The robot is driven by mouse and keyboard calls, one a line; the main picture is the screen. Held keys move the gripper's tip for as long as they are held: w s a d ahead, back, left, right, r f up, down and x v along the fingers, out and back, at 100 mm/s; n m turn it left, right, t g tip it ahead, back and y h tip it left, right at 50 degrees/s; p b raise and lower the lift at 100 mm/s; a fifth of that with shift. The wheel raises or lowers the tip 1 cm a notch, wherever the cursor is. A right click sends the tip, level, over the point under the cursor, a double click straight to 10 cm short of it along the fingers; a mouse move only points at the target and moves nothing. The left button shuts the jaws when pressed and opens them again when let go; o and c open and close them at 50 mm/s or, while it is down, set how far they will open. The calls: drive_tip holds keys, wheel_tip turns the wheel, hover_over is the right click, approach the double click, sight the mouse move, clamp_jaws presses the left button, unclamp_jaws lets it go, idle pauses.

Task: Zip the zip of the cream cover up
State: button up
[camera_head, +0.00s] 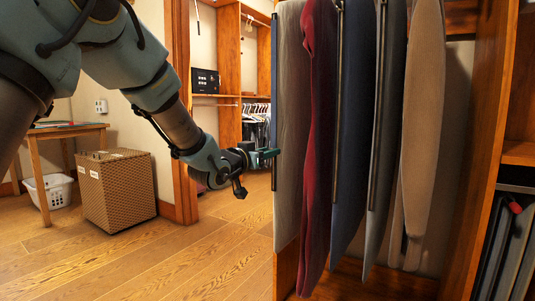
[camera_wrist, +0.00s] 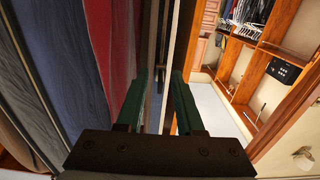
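A pale grey-cream cover (camera_head: 289,120) hangs at the left end of the row and best fits the cream cover. A dark zip strip (camera_head: 274,95) runs down its left edge. My gripper (camera_head: 267,154) is at this edge, about halfway down the cover. In the wrist view my gripper (camera_wrist: 160,78) has its two green fingers apart, one on each side of the cover's front edge.
A red garment (camera_head: 318,110), a blue cover (camera_head: 356,120), a grey-blue cover (camera_head: 390,110) and a tan cover (camera_head: 425,110) hang close to the right. A wicker box (camera_head: 115,190) and a wooden table (camera_head: 62,130) stand left. The wooden floor (camera_head: 215,250) before the closet is clear.

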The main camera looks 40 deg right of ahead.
clamp_jaws()
idle(1.4)
